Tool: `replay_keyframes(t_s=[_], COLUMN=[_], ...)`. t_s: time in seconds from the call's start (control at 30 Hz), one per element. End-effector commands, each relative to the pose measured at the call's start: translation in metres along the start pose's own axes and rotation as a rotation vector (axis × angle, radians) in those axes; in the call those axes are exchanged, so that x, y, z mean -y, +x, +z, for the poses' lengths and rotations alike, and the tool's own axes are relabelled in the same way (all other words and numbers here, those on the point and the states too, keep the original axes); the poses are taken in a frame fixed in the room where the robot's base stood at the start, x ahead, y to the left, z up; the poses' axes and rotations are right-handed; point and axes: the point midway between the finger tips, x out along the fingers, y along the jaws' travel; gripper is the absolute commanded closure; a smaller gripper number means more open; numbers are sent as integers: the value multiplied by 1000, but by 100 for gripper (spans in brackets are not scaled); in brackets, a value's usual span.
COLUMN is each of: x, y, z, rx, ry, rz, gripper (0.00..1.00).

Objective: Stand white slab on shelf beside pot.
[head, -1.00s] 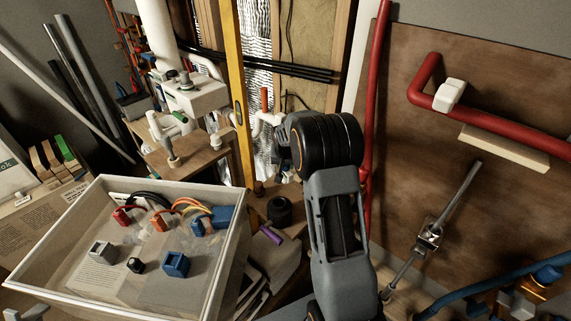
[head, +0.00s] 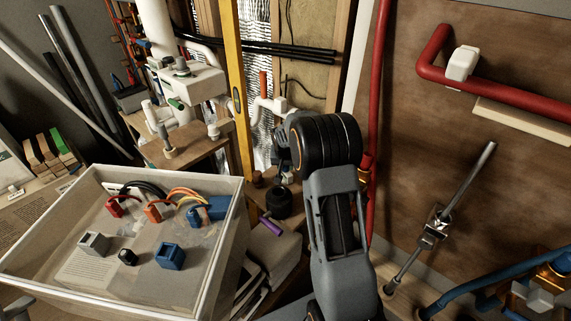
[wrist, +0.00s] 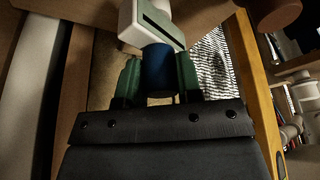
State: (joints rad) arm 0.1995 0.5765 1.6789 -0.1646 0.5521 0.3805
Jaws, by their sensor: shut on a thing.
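My gripper (wrist: 158,78) has green fingertips closed on the two sides of a blue cylinder (wrist: 158,72). A white piece with a dark slot (wrist: 160,22) overlaps the cylinder's far end; I cannot tell whether they are joined. In the head view my arm hides most of the grip. A black round pot-like thing (head: 280,203) stands on the low surface left of my arm, beside a small brown cylinder (head: 258,180). A brown round thing (wrist: 278,12) shows at the wrist view's top right. I cannot make out the white slab for certain.
A yellow level (head: 240,100) stands upright left of my arm. A pale open box (head: 70,286) with wired connectors fills the lower left. White pipework (head: 190,85) stands behind it. A red pipe (head: 374,120) runs vertically close right of my arm.

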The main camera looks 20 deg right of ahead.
Motion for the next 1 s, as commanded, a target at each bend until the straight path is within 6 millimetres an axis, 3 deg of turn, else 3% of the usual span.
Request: replay_keyframes(t_s=[1.0], x=[0], y=[10], z=[4], rx=[0], ry=[0], rz=[0], gripper=[100])
